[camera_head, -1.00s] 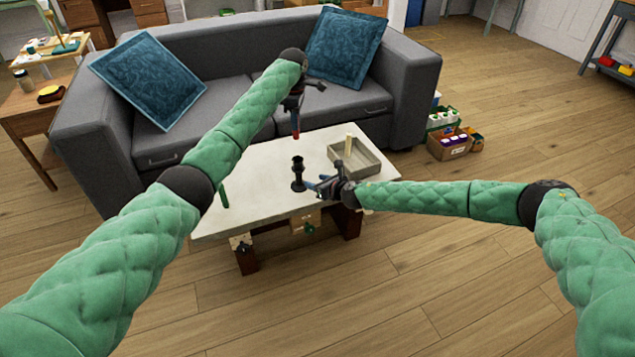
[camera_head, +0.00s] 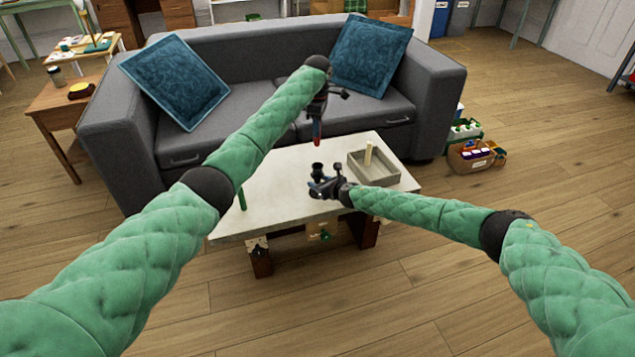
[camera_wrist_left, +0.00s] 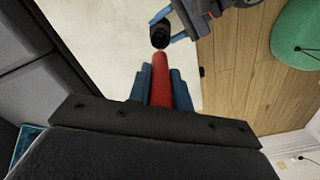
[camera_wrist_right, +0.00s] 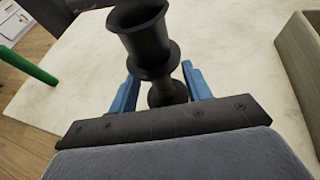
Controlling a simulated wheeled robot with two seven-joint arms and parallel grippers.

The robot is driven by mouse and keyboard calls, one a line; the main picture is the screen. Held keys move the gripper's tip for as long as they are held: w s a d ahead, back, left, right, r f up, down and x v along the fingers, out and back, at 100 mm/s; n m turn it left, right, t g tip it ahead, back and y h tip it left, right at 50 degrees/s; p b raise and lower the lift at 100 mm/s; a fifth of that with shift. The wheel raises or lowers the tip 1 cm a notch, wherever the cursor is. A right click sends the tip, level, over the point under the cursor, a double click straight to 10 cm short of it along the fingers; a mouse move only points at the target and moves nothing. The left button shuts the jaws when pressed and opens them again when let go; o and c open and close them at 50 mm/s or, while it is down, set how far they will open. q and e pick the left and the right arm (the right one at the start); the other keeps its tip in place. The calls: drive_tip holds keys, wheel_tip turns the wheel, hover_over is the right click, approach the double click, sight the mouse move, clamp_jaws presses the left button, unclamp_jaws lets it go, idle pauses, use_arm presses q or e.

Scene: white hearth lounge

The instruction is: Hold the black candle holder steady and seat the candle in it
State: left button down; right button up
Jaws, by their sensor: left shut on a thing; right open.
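The black candle holder (camera_head: 318,170) stands upright on the low table (camera_head: 290,208). In the right wrist view the holder (camera_wrist_right: 148,45) rises between the blue fingers of my right gripper (camera_wrist_right: 160,88). That gripper (camera_head: 324,188) is open around the holder's stem, with gaps beside it. My left gripper (camera_head: 318,112) is shut on the red candle (camera_head: 317,130), which hangs tip down above the table, a little above the holder. In the left wrist view the candle (camera_wrist_left: 161,80) points toward the holder's cup (camera_wrist_left: 160,36). The cup looks empty there.
A grey tray (camera_head: 396,176) with a cream candle (camera_head: 368,154) standing in it is at the table's right. A green candle (camera_head: 242,199) stands at the left. A grey sofa (camera_head: 250,60) backs the table.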

drive_tip(key=shift+x, duration=0.85)
clamp_jaws()
